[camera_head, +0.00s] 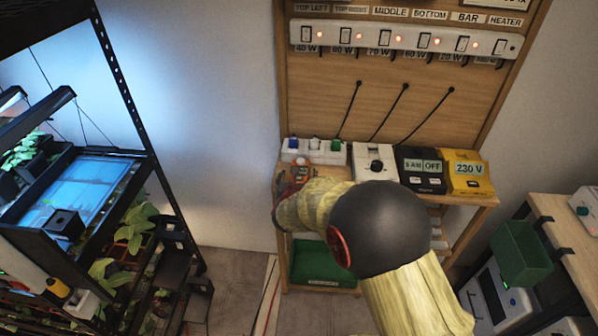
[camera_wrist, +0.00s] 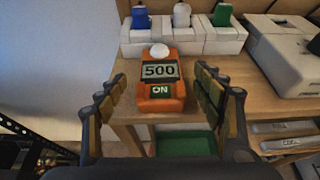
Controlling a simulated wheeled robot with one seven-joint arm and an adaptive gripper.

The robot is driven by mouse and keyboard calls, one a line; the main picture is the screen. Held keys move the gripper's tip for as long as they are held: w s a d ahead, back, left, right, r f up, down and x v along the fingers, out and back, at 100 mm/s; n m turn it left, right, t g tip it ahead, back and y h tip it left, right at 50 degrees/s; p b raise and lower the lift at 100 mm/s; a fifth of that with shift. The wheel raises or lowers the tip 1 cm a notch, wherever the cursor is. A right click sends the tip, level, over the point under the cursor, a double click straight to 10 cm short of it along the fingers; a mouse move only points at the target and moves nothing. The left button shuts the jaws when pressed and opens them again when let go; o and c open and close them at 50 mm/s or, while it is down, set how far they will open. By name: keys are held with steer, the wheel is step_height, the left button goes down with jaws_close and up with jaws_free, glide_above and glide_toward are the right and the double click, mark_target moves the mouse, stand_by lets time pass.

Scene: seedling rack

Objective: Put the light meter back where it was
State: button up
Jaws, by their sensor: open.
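The light meter (camera_wrist: 163,103) is an orange box with a white dome on top, a display reading 500 and a green label reading ON. It appears to rest on the wooden shelf (camera_wrist: 207,88), near the left end and front edge. In the head view the meter (camera_head: 300,164) shows only partly behind my arm. My gripper (camera_wrist: 159,80) is open, with one finger on each side of the meter. Gaps show between the fingers and the meter. In the head view my gripper (camera_head: 287,182) is partly hidden by my arm.
Behind the meter is a white holder (camera_wrist: 183,40) with blue, white and green items. To its right stand a white device (camera_head: 374,162), a black timer (camera_head: 420,168) and a yellow 230 V box (camera_head: 465,172). A green tray (camera_head: 322,265) is below. A plant rack (camera_head: 140,110) stands left.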

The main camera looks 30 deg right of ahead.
steer(key=p+v, duration=0.2)
steer(key=v, duration=0.6)
steer(key=s+d+r+m+g+h, duration=0.1)
steer(key=s+d+r+m+g, duration=0.15)
steer(key=s+r+m, duration=0.5)
steer(key=s+d+r+m+g, duration=0.2)
steer(key=s+r+m+g, duration=0.1)
steer(key=s+r+m, duration=0.5)
steer(key=s+a+r+m+y, duration=0.1)
steer(key=s+a+m+y, duration=0.3)
steer(key=s+a+m, duration=0.2)
steer(key=s+a+m+y, duration=0.4)
steer(key=s+a+m, duration=0.3)
steer(key=a, duration=0.4)
steer(key=shift+a+r+m, duration=0.25)
steer(key=shift+r+m, duration=0.1)
steer(key=shift+r, duration=0.05)
